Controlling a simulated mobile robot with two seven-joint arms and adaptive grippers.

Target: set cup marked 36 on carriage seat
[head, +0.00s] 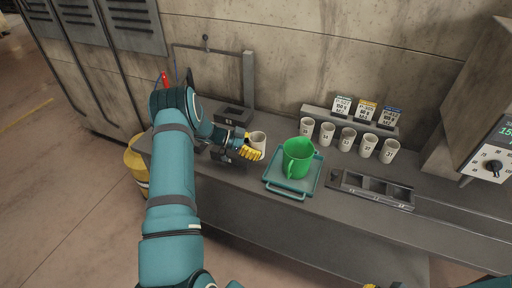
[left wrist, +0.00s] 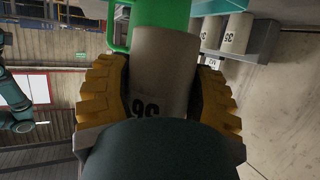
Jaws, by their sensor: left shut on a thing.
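A pale cup (head: 258,141) is between the yellow fingers of my left gripper (head: 246,148), over the left part of the bench. In the left wrist view the fingers press on both sides of this cup (left wrist: 160,75), and its dark mark reads as an upside-down 36. A dark fixture with a recessed top (head: 234,115) stands behind the gripper, and more dark metal (head: 222,152) lies below it, partly hidden by the hand. I cannot tell which part is the carriage seat. Only yellow tips of my right gripper (head: 382,286) show at the bottom edge.
A green mug (head: 298,158) stands on a teal tray (head: 272,188) just right of the held cup. Several marked pale cups (head: 347,139) stand in a row before label cards (head: 366,108). A dark slotted rack (head: 346,188) lies at the front right. A control box (head: 490,160) is far right.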

